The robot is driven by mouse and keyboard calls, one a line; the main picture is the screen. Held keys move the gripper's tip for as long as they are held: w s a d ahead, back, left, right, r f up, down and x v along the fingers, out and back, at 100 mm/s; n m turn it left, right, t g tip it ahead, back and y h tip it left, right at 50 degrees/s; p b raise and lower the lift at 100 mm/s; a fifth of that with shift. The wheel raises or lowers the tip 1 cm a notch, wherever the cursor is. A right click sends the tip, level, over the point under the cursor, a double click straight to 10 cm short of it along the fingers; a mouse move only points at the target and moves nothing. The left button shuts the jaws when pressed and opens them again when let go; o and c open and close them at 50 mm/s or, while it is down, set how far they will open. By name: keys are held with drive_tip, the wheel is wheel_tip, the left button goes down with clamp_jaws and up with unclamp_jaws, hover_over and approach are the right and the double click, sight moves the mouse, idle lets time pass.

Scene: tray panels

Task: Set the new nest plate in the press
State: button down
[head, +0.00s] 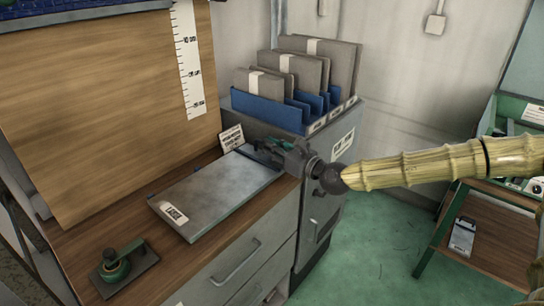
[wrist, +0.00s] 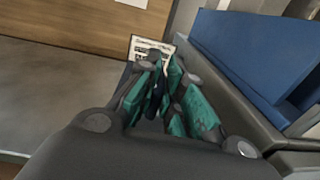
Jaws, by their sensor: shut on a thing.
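A flat grey plate (head: 222,188) with a white label on its near left corner lies on the wooden bench. A bit of blue shows at its left edge. It also fills the left of the wrist view (wrist: 50,100). My gripper (head: 258,150) is low at the plate's far right corner. In the wrist view its teal fingers (wrist: 162,75) are closed together around something narrow and dark blue, which looks like part of the plate's edge; the fingers hide most of it. No press can be made out for certain.
A grey cabinet with a blue rack (head: 270,108) of upright grey panels stands close beyond my gripper. A small printed sign (head: 231,138) stands behind the plate. A green-handled device (head: 118,268) sits at the bench's near left. A green-framed stand (head: 505,205) is at right, with open floor between.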

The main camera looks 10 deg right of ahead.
drive_tip(key=shift+w+a, duration=0.15)
drive_tip(key=shift+w, duration=0.15)
drive_tip(key=shift+f, duration=1.65)
drive_tip(key=c, duration=1.5)
unclamp_jaws()
drive_tip(key=shift+c, duration=0.2)
drive_tip(key=v, duration=1.2)
